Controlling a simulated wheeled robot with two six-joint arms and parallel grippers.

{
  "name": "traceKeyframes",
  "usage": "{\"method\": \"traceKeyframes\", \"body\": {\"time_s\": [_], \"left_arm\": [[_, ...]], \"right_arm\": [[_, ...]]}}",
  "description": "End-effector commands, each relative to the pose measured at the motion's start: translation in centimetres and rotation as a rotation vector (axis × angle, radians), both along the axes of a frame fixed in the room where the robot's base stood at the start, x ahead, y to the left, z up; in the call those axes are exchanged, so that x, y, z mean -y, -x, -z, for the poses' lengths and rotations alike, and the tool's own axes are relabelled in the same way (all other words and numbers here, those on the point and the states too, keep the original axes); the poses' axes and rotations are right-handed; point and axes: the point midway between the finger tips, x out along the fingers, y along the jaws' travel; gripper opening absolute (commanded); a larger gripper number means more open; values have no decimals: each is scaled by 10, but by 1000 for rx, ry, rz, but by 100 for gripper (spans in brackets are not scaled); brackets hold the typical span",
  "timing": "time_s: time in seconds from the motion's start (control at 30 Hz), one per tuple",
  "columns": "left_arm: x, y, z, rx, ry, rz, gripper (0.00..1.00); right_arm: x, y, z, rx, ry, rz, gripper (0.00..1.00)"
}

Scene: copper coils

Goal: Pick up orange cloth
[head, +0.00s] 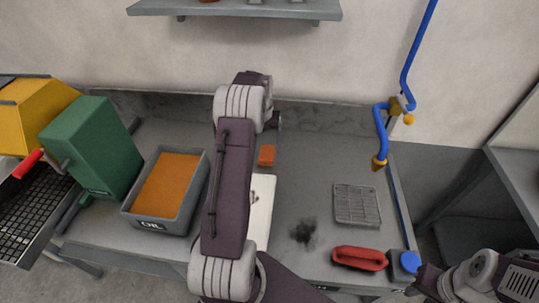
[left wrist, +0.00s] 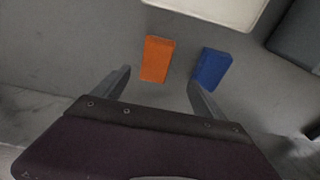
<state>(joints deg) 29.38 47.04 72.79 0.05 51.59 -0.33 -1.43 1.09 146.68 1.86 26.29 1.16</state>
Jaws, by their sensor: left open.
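The orange cloth (head: 267,155) is a small folded block lying on the grey workbench (head: 310,160), just right of my left arm in the head view. In the left wrist view the orange cloth (left wrist: 157,59) lies ahead of and between the finger lines of my left gripper (left wrist: 159,77). The fingers are apart with nothing held. In the head view my left gripper (head: 272,118) is beyond the cloth, toward the back wall, and partly hidden by its own wrist. My right arm shows at the lower right; its fingers cannot be made out.
A blue cloth (left wrist: 212,68) lies beside the orange one. A white tray (head: 262,210) is partly behind my arm. An oil bin (head: 160,225) and green machine (head: 90,145) stand left. A grate (head: 357,205), red handle (head: 360,258) and blue pipe (head: 380,130) are right.

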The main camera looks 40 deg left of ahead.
Motion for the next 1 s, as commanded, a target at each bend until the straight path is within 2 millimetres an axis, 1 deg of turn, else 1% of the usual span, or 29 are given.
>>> {"method": "traceKeyframes", "body": {"time_s": [0.1,0.17,0.33,0.47,0.5,0.57,0.67,0.83,0.87,0.9,0.97,1.0], "left_arm": [[0,-2,19,-5,3,1,82],[0,-3,27,-4,2,1,82],[1,-6,38,-2,1,2,82],[6,-10,61,-3,2,3,82],[5,-11,68,-3,1,2,82],[4,-12,77,-3,1,2,82],[3,-14,83,0,0,2,82],[3,-14,83,1,-1,2,82],[3,-14,83,1,-1,2,79],[3,-14,83,1,-1,2,68],[3,-14,83,1,-1,2,51],[3,-14,83,1,-1,2,40]], "right_arm": [[0,0,-3,0,0,0,33],[0,0,-4,0,0,0,33],[0,0,-6,0,0,0,33],[0,0,-12,0,0,0,33],[0,0,-12,0,0,0,33],[0,0,-13,0,0,0,33],[0,0,-13,0,0,0,33],[0,0,-13,0,0,0,33],[0,0,-13,0,0,0,33],[0,0,-13,0,0,0,33],[0,0,-13,0,0,0,33],[0,0,-13,0,0,0,33]]}}
